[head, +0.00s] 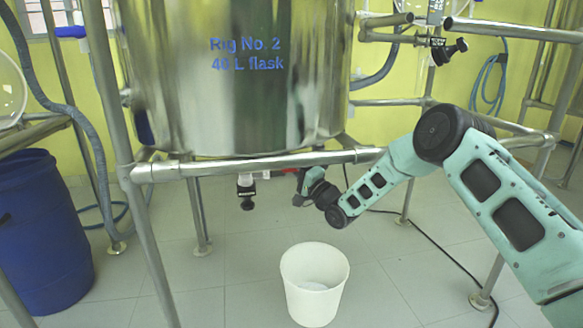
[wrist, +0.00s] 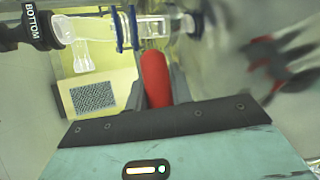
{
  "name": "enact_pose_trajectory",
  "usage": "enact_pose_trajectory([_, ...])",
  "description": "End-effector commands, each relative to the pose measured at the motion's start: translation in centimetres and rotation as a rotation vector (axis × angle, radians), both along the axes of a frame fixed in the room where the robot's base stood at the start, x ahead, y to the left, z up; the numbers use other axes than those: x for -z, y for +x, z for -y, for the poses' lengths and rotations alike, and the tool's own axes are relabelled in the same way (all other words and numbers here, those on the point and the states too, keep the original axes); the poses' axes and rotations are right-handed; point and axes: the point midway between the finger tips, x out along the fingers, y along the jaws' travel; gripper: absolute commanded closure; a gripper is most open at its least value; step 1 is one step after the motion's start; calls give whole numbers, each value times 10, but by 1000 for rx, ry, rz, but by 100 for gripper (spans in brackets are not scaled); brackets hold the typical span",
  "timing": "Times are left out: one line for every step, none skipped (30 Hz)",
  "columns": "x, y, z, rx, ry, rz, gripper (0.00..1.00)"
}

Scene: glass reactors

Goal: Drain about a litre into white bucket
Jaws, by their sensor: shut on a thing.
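The white bucket (head: 314,285) stands upright on the tiled floor, in front of and to the right of the drain outlet in the head view. The steel vessel (head: 240,80) is marked "Rig No. 2 40 L flask". Its bottom outlet (head: 246,188) hangs below with a black end. In the wrist view, a clear glass valve (wrist: 88,28) has a black end (wrist: 27,30) labelled "BOTTOM". My gripper (wrist: 157,82) is shut on the red valve handle (wrist: 155,75), which points towards me. In the head view, my gripper (head: 308,184) is under the vessel. No liquid stream shows.
A steel frame rail (head: 230,165) runs in front of the vessel's bottom, close above my gripper. Frame legs (head: 150,240) stand around the bucket. A blue barrel (head: 42,230) is at the left. A black cable (head: 440,250) lies on the floor at right.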

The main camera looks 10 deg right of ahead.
Motion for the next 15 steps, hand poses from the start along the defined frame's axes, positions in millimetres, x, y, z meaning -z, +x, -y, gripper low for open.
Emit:
enact_pose_trajectory([0, 0, 1, 0, 8, -2, 100])
enact_pose_trajectory([0, 0, 1, 1, 10, -1, 100])
enact_pose_trajectory([0, 0, 1, 1, 12, -2, 100])
enact_pose_trajectory([0, 0, 1, 1, 12, -2, 100])
enact_pose_trajectory([0, 0, 1, 0, 13, -1, 100])
enact_pose_trajectory([0, 0, 1, 1, 14, -1, 100])
enact_pose_trajectory([0, 0, 1, 1, 14, -1, 100])
enact_pose_trajectory([0, 0, 1, 1, 14, -1, 100])
enact_pose_trajectory([0, 0, 1, 1, 14, -1, 100])
enact_pose_trajectory([-1, 0, 1, 1, 14, -1, 100])
enact_pose_trajectory([-1, 0, 1, 1, 14, -1, 100])
enact_pose_trajectory([-1, 0, 1, 1, 14, -1, 100])
enact_pose_trajectory([-1, 0, 1, 1, 14, -1, 100])
enact_pose_trajectory([-1, 0, 1, 1, 14, -1, 69])
enact_pose_trajectory([-1, 0, 1, 0, 13, -1, 58])
